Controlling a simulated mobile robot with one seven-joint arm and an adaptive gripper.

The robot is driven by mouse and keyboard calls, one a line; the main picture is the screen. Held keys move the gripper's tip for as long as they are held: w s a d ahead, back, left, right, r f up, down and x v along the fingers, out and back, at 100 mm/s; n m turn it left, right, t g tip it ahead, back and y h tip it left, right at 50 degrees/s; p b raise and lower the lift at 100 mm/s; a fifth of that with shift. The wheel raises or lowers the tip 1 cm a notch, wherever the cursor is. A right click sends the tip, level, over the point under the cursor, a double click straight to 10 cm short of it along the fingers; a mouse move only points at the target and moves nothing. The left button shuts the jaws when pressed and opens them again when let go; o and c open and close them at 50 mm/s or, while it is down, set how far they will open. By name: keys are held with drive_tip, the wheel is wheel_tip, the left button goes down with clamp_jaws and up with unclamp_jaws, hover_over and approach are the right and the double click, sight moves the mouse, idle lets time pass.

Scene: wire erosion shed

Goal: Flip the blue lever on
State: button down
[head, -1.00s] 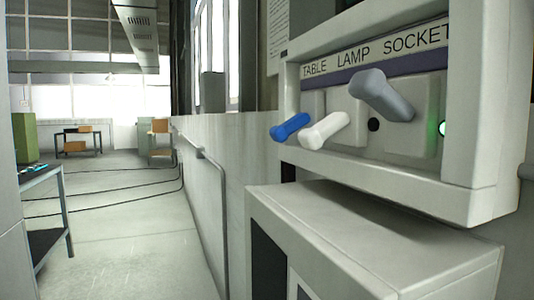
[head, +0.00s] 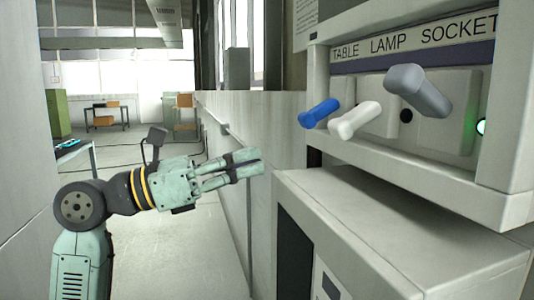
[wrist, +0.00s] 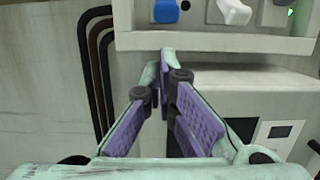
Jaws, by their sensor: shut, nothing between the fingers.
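The blue lever (head: 320,113) is the leftmost of three levers on a wall panel, under the word TABLE. It points out and down to the left in the head view. It also shows at the top of the wrist view (wrist: 166,11). My gripper (head: 252,163) is shut and empty, to the left of and below the blue lever, apart from it. In the wrist view its fingertips (wrist: 167,58) meet below the panel's lower edge.
A white lever (head: 355,121) under LAMP and a grey lever (head: 419,90) under SOCKET sit right of the blue one. A green light (head: 481,127) glows at the right. A white cabinet (head: 385,215) juts out below the panel. Dark pipes (wrist: 97,60) run down the wall.

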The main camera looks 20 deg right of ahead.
sight(297, 118)
drive_tip(key=d, duration=0.3)
drive_tip(key=d+r+p, duration=0.1)
drive_tip(key=d, duration=0.1)
drive_tip(key=d+p, duration=0.1)
drive_tip(key=d, duration=0.2)
drive_tip(key=shift+w+d+r, duration=0.15)
drive_tip(key=shift+d+r, duration=0.15)
drive_tip(key=shift+r, duration=0.1)
drive_tip(key=shift+a+r+y+p, duration=0.2)
drive_tip(key=shift+a+y+p, duration=0.15)
drive_tip(key=shift+p, duration=0.2)
drive_tip(key=shift+a+r+y+p, duration=0.15)
drive_tip(key=shift+r+y+p, duration=0.15)
drive_tip(key=shift+y, duration=0.15)
drive_tip(key=shift+a+r+y+p, duration=0.55)
drive_tip(key=shift+r+y+p, duration=0.15)
drive_tip(key=shift+y, duration=0.1)
drive_tip(key=shift+a+r+p, duration=0.15)
drive_tip(key=shift+a+r, duration=0.15)
drive_tip(key=shift+r, duration=0.35)
drive_tip(key=shift+a+r+p, duration=0.15)
drive_tip(key=shift+a+r, duration=0.1)
drive_tip(key=shift+r, duration=0.45)
